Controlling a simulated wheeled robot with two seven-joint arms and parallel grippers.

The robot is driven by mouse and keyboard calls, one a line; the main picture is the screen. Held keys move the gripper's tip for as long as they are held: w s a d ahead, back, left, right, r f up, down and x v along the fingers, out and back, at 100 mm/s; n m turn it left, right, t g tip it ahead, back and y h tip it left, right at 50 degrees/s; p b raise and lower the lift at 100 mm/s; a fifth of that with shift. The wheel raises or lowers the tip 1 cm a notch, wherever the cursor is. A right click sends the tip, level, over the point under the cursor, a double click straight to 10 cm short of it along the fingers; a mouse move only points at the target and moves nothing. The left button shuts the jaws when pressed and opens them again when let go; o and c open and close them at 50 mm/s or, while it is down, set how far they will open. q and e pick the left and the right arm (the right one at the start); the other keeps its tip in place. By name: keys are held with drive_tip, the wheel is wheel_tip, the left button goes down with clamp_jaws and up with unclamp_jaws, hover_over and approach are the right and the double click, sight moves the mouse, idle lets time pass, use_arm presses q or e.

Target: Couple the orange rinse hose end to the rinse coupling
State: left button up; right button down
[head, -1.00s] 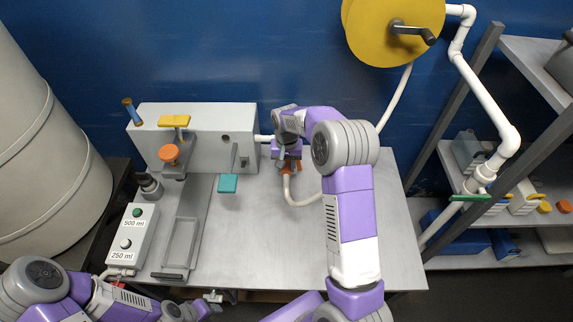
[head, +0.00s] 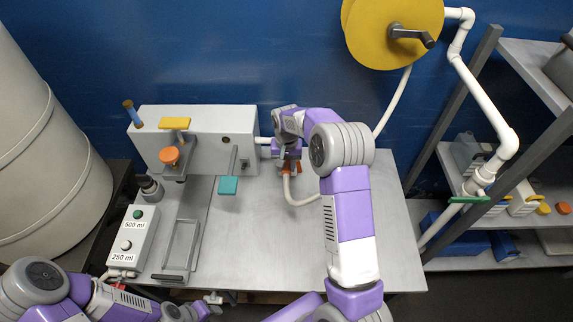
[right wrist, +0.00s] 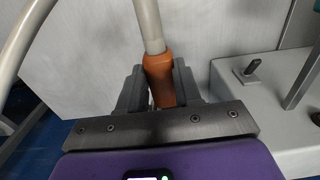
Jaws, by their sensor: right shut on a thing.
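My right gripper (head: 289,162) is over the table beside the right end of the grey box. It is shut on the orange rinse hose end (right wrist: 159,82), which stands between the two fingers in the right wrist view. The pale hose (right wrist: 149,25) runs out of the orange end; in the head view it curves down and right on the table.
The grey box (head: 205,150) carries a yellow handle (head: 175,123), an orange knob (head: 169,155) and a teal lever (head: 228,186). A yellow reel (head: 385,35) hangs above. A button box (head: 133,232) stands at left. The table's front middle (head: 270,255) is clear.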

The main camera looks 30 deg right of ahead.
drive_tip(key=shift+w, duration=0.1)
drive_tip(key=c, duration=0.7)
unclamp_jaws()
wheel_tip(320, 180, up, 8)
drive_tip(key=shift+f+p, duration=0.2)
drive_tip(key=shift+p, duration=0.2)
